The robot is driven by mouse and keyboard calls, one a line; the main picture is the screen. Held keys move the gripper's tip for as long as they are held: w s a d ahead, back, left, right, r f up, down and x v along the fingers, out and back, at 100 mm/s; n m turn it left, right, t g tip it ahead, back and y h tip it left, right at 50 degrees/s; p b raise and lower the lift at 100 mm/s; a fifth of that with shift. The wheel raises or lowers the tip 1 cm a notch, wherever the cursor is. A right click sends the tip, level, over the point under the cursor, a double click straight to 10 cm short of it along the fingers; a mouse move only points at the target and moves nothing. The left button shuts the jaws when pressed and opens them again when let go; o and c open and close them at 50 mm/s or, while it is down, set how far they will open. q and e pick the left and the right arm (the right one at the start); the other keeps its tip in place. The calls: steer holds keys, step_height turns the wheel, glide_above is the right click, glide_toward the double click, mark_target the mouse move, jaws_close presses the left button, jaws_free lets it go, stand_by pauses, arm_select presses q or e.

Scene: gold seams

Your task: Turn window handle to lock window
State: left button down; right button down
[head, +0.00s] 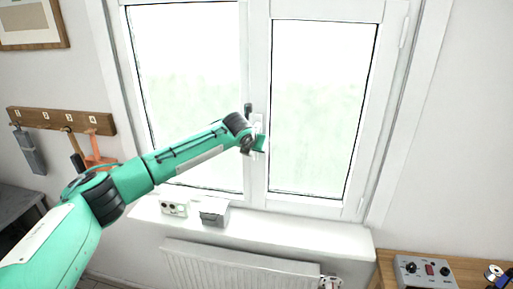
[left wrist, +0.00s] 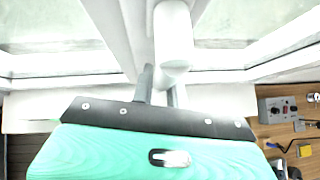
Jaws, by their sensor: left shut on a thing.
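The white double window (head: 257,40) has two glazed sashes that look closed, meeting at a central post. The window handle (head: 258,122) is on that post, partly hidden by my left gripper (head: 257,137). In the left wrist view the handle (left wrist: 173,45) is a thick white rounded bar, close in front of the gripper. My left gripper (left wrist: 160,88) is shut on the handle, with a grey finger on its left side and another partly hidden beneath it. The handle's exact angle is hard to tell. My right gripper is not in view.
A white sill (head: 290,233) runs below the window, with a small grey box (head: 214,211) and a socket block (head: 173,208) on it. A radiator (head: 235,268) hangs beneath. A wooden table with a control box (head: 425,272) stands at right. A tool rack (head: 65,121) is on the left wall.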

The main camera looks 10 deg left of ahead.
arm_select(q)
steer(key=shift+f, duration=0.2)
steer(key=c, duration=1.4)
jaws_free()
steer(key=shift+s+r, duration=0.1)
steer(key=shift+r, duration=0.05)
steer(key=shift+s+a+r, duration=0.1)
steer(key=shift+s+r, duration=0.05)
steer(key=shift+r, duration=0.05)
steer(key=b+v, duration=0.5)
steer(key=v, duration=0.8)
steer(key=shift+s+b, duration=0.1)
steer(key=shift+b, duration=0.3)
